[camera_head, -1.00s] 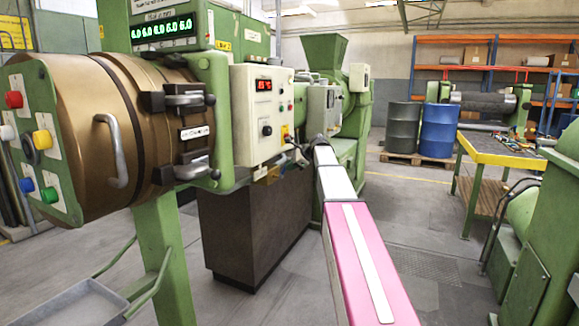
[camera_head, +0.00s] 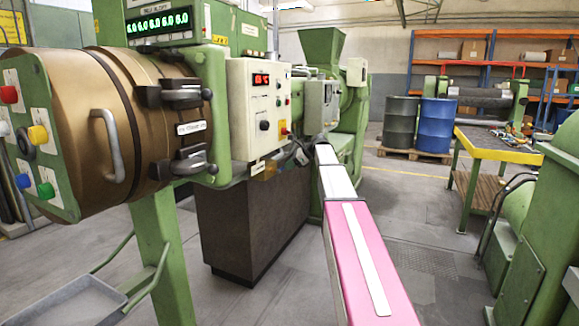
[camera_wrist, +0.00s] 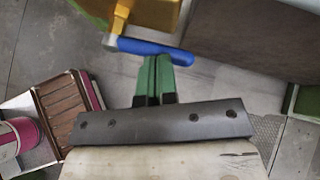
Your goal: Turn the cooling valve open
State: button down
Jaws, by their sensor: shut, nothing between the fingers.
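The cooling valve shows in the wrist view as a yellow body (camera_wrist: 150,12) with a blue lever handle (camera_wrist: 152,48) lying across the picture, slightly tilted. My gripper (camera_wrist: 154,62) has its green fingers shut, side by side, with nothing between them. The fingertips are right at the lower edge of the blue handle; I cannot tell whether they touch it. In the head view, a small yellowish part (camera_head: 266,170), likely the valve body, sits under the cream control box. There my gripper (camera_head: 298,156) is small, dark and close to this part.
The cream control box (camera_head: 258,110) hangs just above on the green extruder. A dark brown cabinet (camera_head: 245,225) stands below. A green machine (camera_head: 545,215) stands to the right, with a workbench (camera_head: 500,146) and drums (camera_head: 437,127) farther back. Grey floor between them is open.

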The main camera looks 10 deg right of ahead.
dwell(0.4)
jog(key=shift+s+a, duration=0.5)
jog(key=shift+s, duration=0.2)
jog(key=v, duration=1.3)
jog(key=s+a+f+n+g+h, duration=0.1)
jog(key=s+a+f+n+h, duration=0.15)
jog(key=s+f, duration=0.5)
jog(key=s+a+f+n+h, duration=0.1)
jog(key=s+a+f+n, duration=0.25)
jog(key=f, duration=0.75)
jog(key=s+a+f+n+g+h, duration=0.1)
jog(key=s+a+f+n, duration=0.2)
jog(key=s+f, duration=0.45)
jog(key=s+a+f+n+g+h, duration=0.1)
jog(key=s+a+f+n+h, duration=0.2)
jog(key=s+f+n, duration=0.8)
jog(key=s+f+h, duration=0.2)
jog(key=s+f, duration=0.3)
jog(key=s, duration=0.3)
jog(key=shift+s+a+f+g, duration=0.15)
jog(key=shift+s+f+g, duration=0.1)
jog(key=shift+s+g, duration=0.1)
